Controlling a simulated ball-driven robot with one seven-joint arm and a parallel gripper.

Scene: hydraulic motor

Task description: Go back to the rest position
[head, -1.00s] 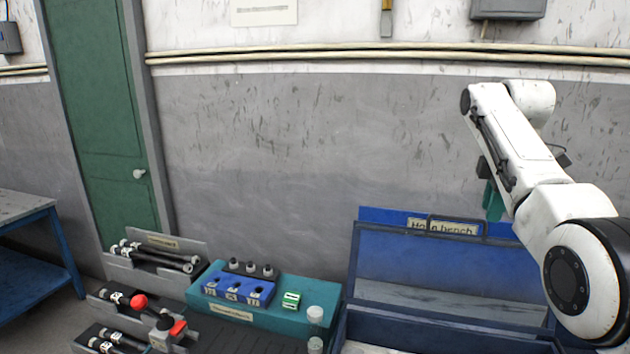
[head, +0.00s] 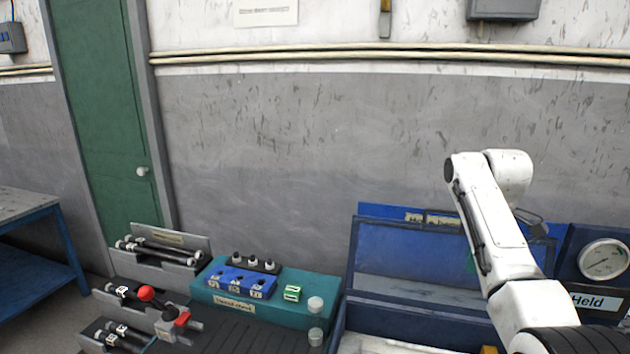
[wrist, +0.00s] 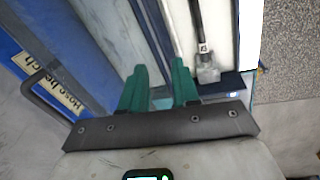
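My white arm (head: 492,225) reaches up and bends over the blue hose bench (head: 400,255) at the right of the head view. My gripper (wrist: 157,85) shows in the wrist view with its two teal fingers apart and nothing visible between them. In the head view the arm mostly hides the gripper; only a small teal bit shows beside the arm against the bench. In the wrist view a dark hose with a pale end fitting (wrist: 207,72) lies in a white channel, right of the fingers and apart from them.
Left of the bench stands a teal stand (head: 275,310) with a blue block (head: 240,283). Racks with black rods (head: 165,252) and a red-knobbed lever (head: 147,293) stand further left. A gauge (head: 604,260) is at the right edge.

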